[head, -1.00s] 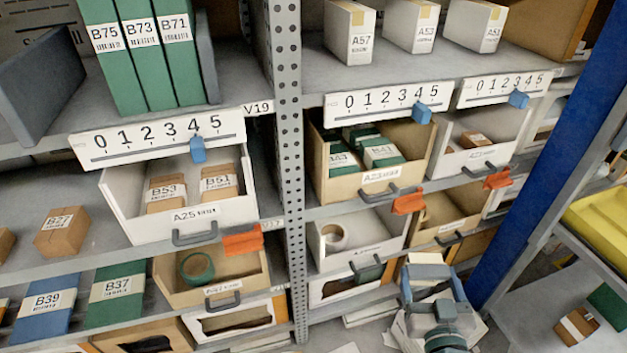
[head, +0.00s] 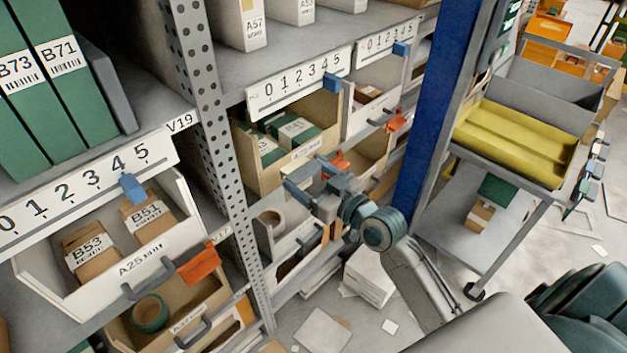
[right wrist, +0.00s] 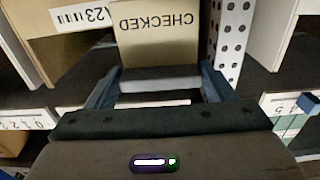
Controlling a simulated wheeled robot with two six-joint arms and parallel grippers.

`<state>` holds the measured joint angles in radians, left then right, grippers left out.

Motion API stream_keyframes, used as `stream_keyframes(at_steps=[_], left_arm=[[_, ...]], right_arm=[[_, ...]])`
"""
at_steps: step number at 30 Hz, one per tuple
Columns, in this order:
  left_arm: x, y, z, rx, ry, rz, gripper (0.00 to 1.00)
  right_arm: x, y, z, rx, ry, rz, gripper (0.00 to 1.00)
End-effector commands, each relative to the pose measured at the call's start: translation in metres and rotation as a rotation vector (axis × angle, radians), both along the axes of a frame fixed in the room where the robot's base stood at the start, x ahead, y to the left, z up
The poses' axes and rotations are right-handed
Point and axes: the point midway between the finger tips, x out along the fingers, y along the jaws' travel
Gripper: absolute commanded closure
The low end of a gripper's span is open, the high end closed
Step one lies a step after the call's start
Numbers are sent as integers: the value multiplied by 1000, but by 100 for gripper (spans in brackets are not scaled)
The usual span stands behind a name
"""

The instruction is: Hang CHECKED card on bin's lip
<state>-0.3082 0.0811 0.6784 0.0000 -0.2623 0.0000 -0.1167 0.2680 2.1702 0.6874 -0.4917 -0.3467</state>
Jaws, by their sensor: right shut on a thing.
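My right gripper (head: 308,182) is in front of the lower front of a tan bin (head: 285,174) on the middle shelf, which holds green boxes (head: 290,130). In the right wrist view my right gripper (right wrist: 158,82) is shut on the tan CHECKED card (right wrist: 160,40), whose lettering appears upside down. A tan bin front with a barcode label (right wrist: 82,15) shows beside the card there. I cannot tell whether the card touches the bin. The card is not clear in the head view. My left gripper is not in view.
A perforated rack post (head: 205,110) stands left of the tan bin. Orange tags (head: 334,164) hang at bin fronts, one by the gripper. A blue post (head: 430,115) stands to the right, before a cart with a yellow tray (head: 515,140). White stacks (head: 369,275) lie below.

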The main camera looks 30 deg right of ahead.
Motion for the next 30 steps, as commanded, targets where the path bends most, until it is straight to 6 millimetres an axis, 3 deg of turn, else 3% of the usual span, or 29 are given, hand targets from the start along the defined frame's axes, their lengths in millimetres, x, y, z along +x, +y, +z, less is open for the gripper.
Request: stream_keyframes(at_steps=[30], left_arm=[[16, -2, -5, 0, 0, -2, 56]], right_arm=[[74, 27, -3, 0, 1, 0, 45]])
